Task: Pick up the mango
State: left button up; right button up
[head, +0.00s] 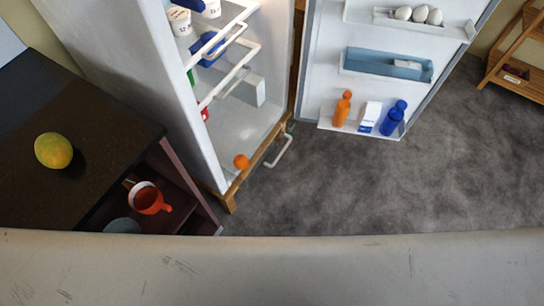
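The mango (54,150) is yellow-green and lies on the dark tabletop (95,110) at the left of the head view. Nothing touches it, and the surface around it is bare. Neither of my grippers is in view.
An open fridge (180,110) stands right of the table, its door (390,25) swung right with bottles and eggs on its shelves. An orange fruit (241,161) lies low inside. Grey floor (350,190) is clear at right.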

aim_at(53, 151)
jog(key=u, duration=1.65)
